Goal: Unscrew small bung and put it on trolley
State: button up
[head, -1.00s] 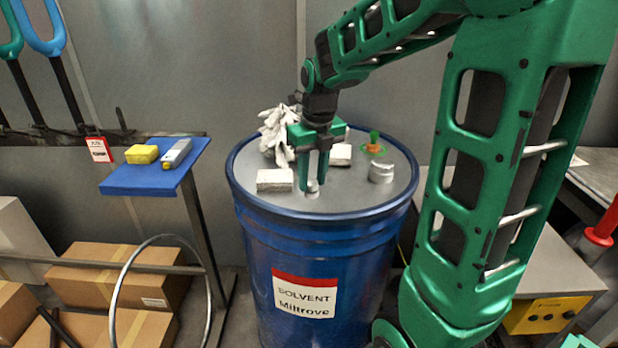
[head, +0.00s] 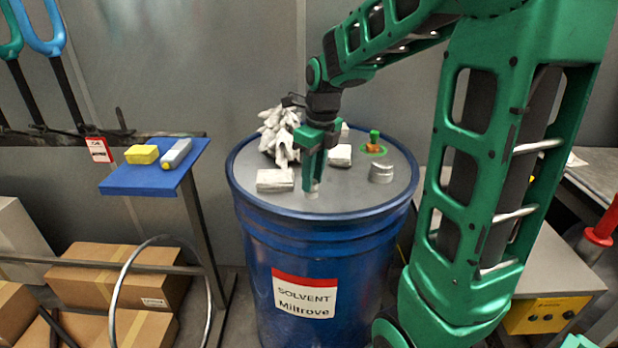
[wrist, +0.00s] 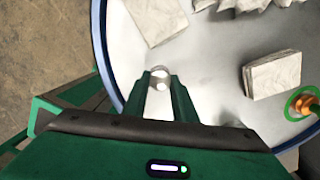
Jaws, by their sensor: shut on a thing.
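The small bung (wrist: 160,74) is a pale round cap on the top of the blue solvent drum (head: 318,296), near its front edge. My gripper (head: 312,187) points straight down at the drum top, with its fingers shut on the bung. The fingers mostly hide the bung in the head view; in the wrist view it shows between the fingertips (wrist: 160,82). I cannot tell whether its thread is loose. A small blue-topped stand (head: 130,184) at the left may be the trolley.
White folded cloths (head: 275,180), a crumpled rag (head: 278,135), a larger grey cap (head: 382,172) and an orange-green fitting (head: 375,143) are on the drum. A yellow block (head: 141,154) and a grey tube (head: 175,153) lie on the blue top; its front is clear.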

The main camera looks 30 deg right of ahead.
jog(key=n, duration=0.4)
jog(key=shift+d, duration=0.1)
jog(key=shift+n, duration=0.3)
jog(key=shift+w+n, duration=0.1)
jog(key=shift+n, duration=0.2)
jog(key=n, duration=0.3)
jog(key=shift+n+g+y, duration=0.3)
jog(key=shift+n+g, duration=0.1)
jog(key=shift+n, duration=0.8)
jog(key=n, duration=0.3)
jog(key=shift+w+g, duration=0.1)
jog(key=shift+g, duration=0.2)
